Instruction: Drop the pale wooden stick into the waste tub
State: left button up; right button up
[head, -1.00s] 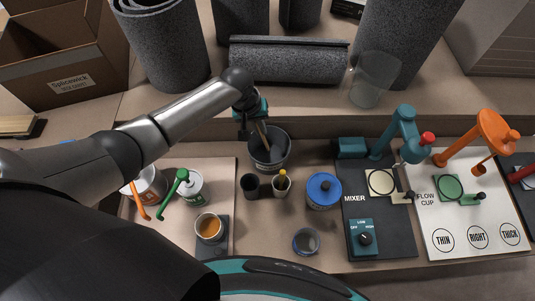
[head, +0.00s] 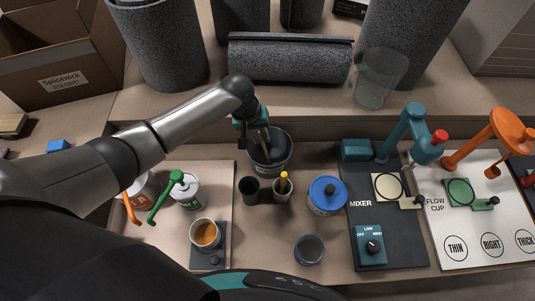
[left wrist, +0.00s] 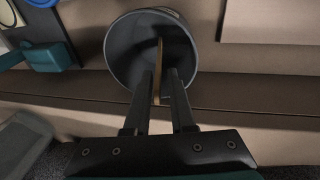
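The pale wooden stick (left wrist: 158,58) shows in the left wrist view between my left gripper's fingers, its far part over the mouth of the dark grey waste tub (left wrist: 118,58). In the head view the tub (head: 271,165) stands at the back middle of the bench, with the stick (head: 265,137) slanting at its back rim. My left gripper (head: 257,142) is over the tub's back edge. Its fingers (left wrist: 160,72) are parted, with a gap visible beside the stick. Whether the stick touches the tub is hard to tell. My right gripper is out of view.
A blue-lidded jar (head: 327,195) and the mixer (head: 385,215) are to the right. Cans and an orange-filled cup (head: 206,235) are on the left.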

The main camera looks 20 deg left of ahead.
pick_arm(q)
jog(key=shift+o, duration=1.2)
jog(key=p+v, duration=0.5)
jog(key=v, duration=1)
jog(key=shift+p, duration=0.3)
jog(key=shift+r, duration=0.2)
